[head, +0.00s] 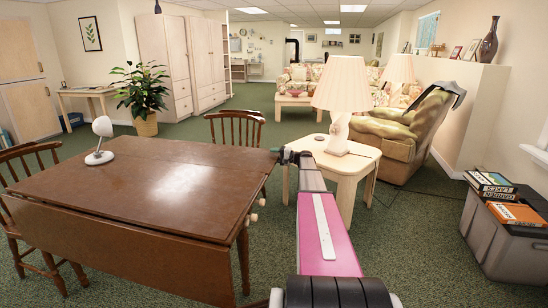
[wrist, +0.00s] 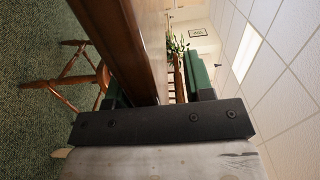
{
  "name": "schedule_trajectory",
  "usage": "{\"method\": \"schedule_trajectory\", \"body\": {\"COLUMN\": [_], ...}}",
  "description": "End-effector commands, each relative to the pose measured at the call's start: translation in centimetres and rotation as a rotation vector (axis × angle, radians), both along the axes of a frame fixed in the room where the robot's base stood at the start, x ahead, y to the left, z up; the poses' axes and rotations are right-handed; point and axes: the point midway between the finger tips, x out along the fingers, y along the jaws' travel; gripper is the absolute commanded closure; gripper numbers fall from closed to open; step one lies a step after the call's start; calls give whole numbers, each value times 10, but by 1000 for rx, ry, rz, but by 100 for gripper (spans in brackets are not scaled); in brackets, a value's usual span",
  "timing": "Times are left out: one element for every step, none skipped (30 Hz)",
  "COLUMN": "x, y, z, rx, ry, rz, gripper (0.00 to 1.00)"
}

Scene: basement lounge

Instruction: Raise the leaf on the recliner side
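The brown wooden drop-leaf table (head: 170,180) fills the left of the head view. A leaf (head: 120,245) hangs down on its near side. Two pale knobs (head: 258,208) stick out below the right edge, the side facing the recliner (head: 400,130). My gripper (head: 288,156) is at the table's far right corner, its fingers small and partly hidden by my arm. In the wrist view, turned sideways, the fingers (wrist: 157,88) are spread, with a brown wooden edge (wrist: 125,45) running between them. I cannot tell whether either finger touches it.
A side table (head: 345,160) with a white lamp (head: 340,90) stands just right of my gripper. Wooden chairs (head: 235,127) stand around the table. A white desk lamp (head: 100,140) is on the tabletop.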

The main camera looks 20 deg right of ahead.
Motion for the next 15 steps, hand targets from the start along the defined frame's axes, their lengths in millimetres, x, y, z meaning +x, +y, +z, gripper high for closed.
{"method": "schedule_trajectory", "body": {"x": [0, 0, -1, -1, -2, -4, -6, -8, -12, -14, -18, -22, -25, -28, -33], "y": [0, 0, -1, -2, -3, -6, -8, -11, -17, -21, -26, -32, -37, -42, -48], "z": [0, -1, -1, -1, -1, -1, -1, -1, -1, -1, -1, -1, -1, -1, -1], "rx": [0, 0, 0, 0, -1, -1, -1, -1, -1, -1, -1, -1, 0, 0, 0], "ry": [1, 1, 1, 2, 3, 3, 3, 3, 3, 3, 3, 3, 2, 2, 1], "rz": [0, 0, 0, 0, 0, 0, 0, 0, -1, -1, -2, -2, -2, -1, -2], "gripper": [52, 52, 52, 52, 52, 52, 52, 52, 52, 52, 52, 52, 52, 52, 52]}}
